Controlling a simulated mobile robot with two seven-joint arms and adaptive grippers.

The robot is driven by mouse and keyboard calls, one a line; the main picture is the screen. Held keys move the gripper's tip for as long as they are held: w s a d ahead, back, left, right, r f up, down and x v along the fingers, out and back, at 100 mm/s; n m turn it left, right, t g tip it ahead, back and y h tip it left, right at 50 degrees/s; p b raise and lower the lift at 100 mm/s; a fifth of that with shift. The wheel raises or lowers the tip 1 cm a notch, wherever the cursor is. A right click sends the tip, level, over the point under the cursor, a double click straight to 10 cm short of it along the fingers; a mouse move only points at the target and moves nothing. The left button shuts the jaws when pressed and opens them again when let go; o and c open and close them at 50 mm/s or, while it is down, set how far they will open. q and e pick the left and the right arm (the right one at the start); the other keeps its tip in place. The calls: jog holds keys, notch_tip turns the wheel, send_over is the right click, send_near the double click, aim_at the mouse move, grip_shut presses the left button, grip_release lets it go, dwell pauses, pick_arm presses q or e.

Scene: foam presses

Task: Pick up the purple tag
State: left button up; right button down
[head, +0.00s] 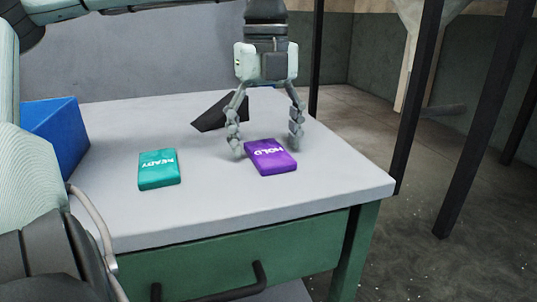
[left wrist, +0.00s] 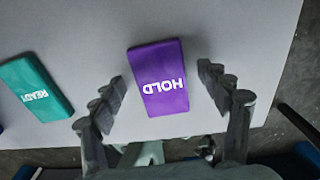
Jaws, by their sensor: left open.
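The purple tag (head: 270,157) with the word HOLD lies flat on the grey tabletop near its right front corner. My left gripper (head: 266,150) is open, pointing down, with its two fingers at either side of the tag in the head view. In the left wrist view the purple tag (left wrist: 158,78) lies between and a little beyond the open fingertips (left wrist: 163,80). I see no finger clearly touching it. My right gripper is not in view.
A teal tag (head: 158,169) reading READY lies to the left on the table (head: 225,218). A blue block-like thing (head: 54,135) stands at the left edge. A dark wedge-shaped thing (head: 220,112) lies behind the gripper. Dark posts (head: 420,95) rise beyond the table's right edge.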

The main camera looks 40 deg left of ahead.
pick_arm(q)
jog(key=shift+c, duration=0.4)
jog(key=c, duration=1.1)
jog(key=shift+r, duration=0.15)
jog(key=shift+c, duration=0.2)
